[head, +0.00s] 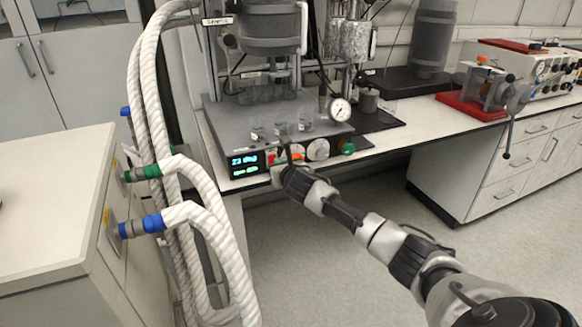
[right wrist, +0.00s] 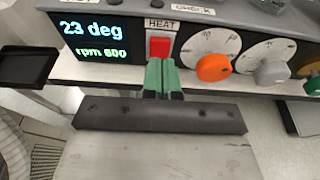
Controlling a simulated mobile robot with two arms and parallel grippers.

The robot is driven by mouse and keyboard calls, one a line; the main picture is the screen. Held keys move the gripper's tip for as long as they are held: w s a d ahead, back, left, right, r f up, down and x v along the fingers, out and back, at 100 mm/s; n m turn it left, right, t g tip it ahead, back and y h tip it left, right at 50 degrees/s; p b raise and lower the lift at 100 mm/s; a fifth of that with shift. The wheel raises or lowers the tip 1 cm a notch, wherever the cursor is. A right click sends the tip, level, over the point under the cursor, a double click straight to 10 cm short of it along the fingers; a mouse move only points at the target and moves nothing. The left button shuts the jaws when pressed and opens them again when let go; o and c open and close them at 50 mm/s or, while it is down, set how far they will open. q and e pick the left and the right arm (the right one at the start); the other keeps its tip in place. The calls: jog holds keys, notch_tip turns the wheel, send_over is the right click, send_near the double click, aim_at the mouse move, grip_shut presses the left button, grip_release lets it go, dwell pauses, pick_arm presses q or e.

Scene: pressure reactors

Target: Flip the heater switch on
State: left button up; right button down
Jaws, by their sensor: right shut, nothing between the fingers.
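The heater switch (right wrist: 159,47) is a red rocker under a "HEAT" label, right of the display (right wrist: 98,38), which reads 23 deg and rpm 600. My right gripper (right wrist: 163,66) is shut and empty, with green fingertips just below the switch in the right wrist view. Whether the tips touch the switch I cannot tell. In the head view my right gripper (head: 285,160) is at the front panel of the reactor base (head: 230,120), beside the display (head: 245,163), and covers part of the panel. My left gripper is not in view.
Right of the switch are an orange knob (right wrist: 213,68), a grey knob (right wrist: 271,72) and a green knob (head: 347,148). Glass beakers (head: 281,128) and a pressure gauge (head: 340,109) are on the base. White hoses (head: 205,195) hang at the left. Floor in front is clear.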

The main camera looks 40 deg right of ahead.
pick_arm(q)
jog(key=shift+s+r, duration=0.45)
pick_arm(e)
jog(key=r+v, duration=0.2)
jog(key=v, duration=0.8)
jog(key=shift+r, duration=0.3)
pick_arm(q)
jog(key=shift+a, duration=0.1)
pick_arm(e)
jog(key=shift+a, duration=0.1)
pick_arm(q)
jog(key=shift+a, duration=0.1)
pick_arm(e)
jog(key=shift+w, duration=0.1)
